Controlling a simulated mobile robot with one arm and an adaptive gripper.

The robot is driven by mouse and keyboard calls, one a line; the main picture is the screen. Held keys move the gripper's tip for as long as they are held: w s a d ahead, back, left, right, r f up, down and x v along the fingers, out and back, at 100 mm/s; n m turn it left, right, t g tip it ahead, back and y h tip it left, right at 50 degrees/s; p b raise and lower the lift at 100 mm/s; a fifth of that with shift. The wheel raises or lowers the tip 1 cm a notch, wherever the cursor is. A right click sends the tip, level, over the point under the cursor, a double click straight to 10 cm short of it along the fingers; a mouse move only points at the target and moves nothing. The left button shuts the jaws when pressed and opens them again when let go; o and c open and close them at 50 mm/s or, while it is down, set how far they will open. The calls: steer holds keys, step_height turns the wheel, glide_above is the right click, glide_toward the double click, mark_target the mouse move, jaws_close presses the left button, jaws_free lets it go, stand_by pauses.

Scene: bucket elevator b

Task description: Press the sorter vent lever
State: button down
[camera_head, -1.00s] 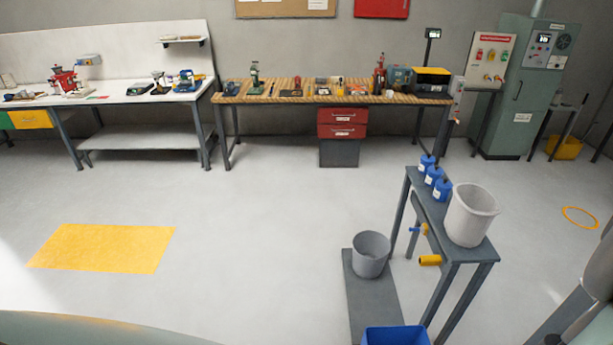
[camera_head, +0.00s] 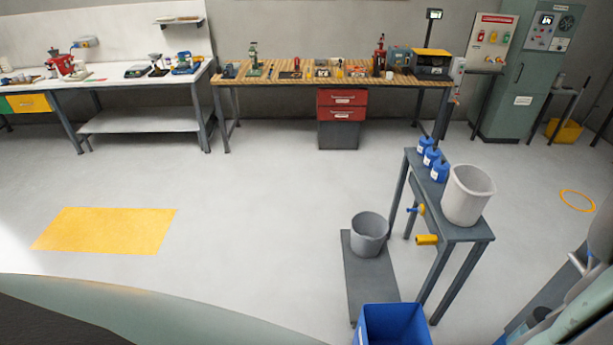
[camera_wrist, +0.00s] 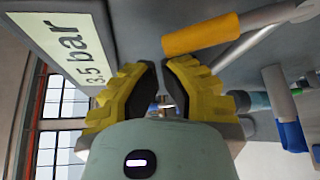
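In the wrist view, my gripper (camera_wrist: 160,75) has two yellow fingers with dark pads. The pads lean toward each other, with a narrow gap at the tips and nothing held between them. A yellow cylindrical handle (camera_wrist: 201,35) is ahead, above and right of the fingertips, against a grey surface and apart from them. A metal rod runs right from near it. I cannot tell for sure that this handle is the sorter vent lever. A white "3.5 bar" sign (camera_wrist: 72,38) is at upper left, close to the left finger. My gripper cannot be made out in the head view.
A blue-ended part (camera_wrist: 291,132) hangs at right in the wrist view. In the head view, a stand (camera_head: 440,225) carries a white bucket (camera_head: 467,195) and blue bottles. A blue bin (camera_head: 393,325) stands before it. The floor at centre left is clear around a yellow patch (camera_head: 105,231).

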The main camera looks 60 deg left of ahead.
steer(key=shift+s+d+r+m+t+b, duration=0.25)
steer(key=shift+d+m+t+b, duration=0.15)
steer(key=shift+m+b, duration=0.35)
steer(key=shift+r+b, duration=0.1)
steer(key=shift+b, duration=0.3)
steer(key=s+d+r+m+t+h+b, duration=0.1)
steer(key=s+d+m+t+h+b, duration=0.2)
steer(key=s+d+m+b, duration=0.3)
steer(key=shift+s+d+r+m+t+h+b, duration=0.25)
steer(key=shift+d+m+t+b, duration=1)
steer(key=shift+m, duration=1.9)
steer(key=shift+d+g+b, duration=0.3)
steer(key=shift+d+g, duration=0.05)
steer(key=shift+d, duration=0.05)
steer(key=shift+w, duration=0.1)
